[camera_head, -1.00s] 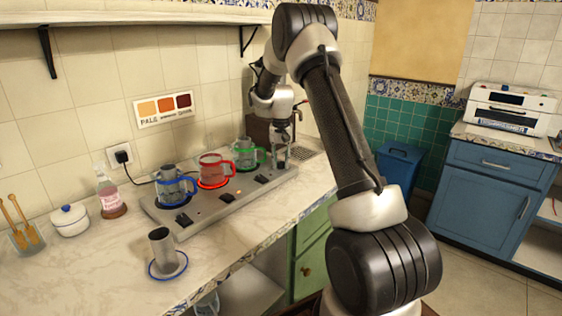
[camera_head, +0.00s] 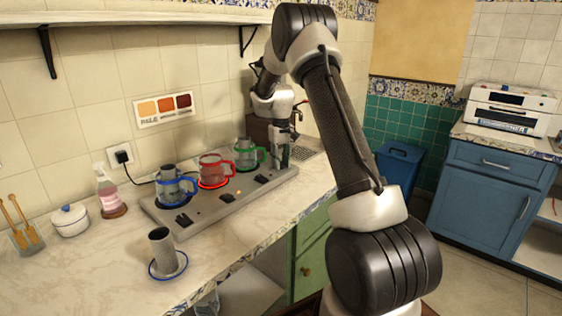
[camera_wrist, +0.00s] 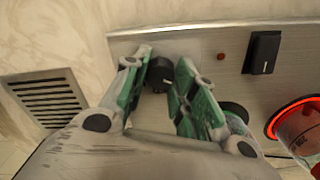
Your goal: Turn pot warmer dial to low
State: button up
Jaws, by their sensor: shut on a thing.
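The pot warmer (camera_head: 228,208) is a long grey metal panel on the counter, with blue, red and green pots on it. Its dial (camera_wrist: 160,74) is a round black knob near one end of the panel in the wrist view. The dial has a small white mark; its exact setting is too small to read. My gripper (camera_head: 279,162) is down at the panel's right end in the head view. In the wrist view, my gripper's (camera_wrist: 165,65) two green-padded fingers are shut on the dial from both sides. The fingers hide the dial in the head view.
The red pot (camera_head: 213,166) sits within a red ring, which glows in the wrist view (camera_wrist: 272,128). Black switches (camera_wrist: 263,52) line the panel's front. A grey cup (camera_head: 161,247) stands on a blue-rimmed saucer. A vent grille (camera_wrist: 48,98) lies beside the panel.

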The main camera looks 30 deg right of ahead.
dwell(0.3)
jog(key=o, duration=1.1)
jog(key=shift+c, duration=0.2)
notch_tip(320, 180, up, 12)
jog(key=s+a+r+t, duration=0.1)
jog(key=s+a+r, duration=0.1)
jog(key=s, duration=1.1)
jog(key=s+a+r+t, duration=0.1)
jog(key=s+a+r, duration=0.2)
jog(key=s, duration=1.1)
jog(key=s+a+r+t, duration=0.2)
jog(key=s+a, duration=0.3)
jog(key=s, duration=0.8)
jog(key=shift+s+r, duration=0.3)
jog(key=shift+r, duration=0.35)
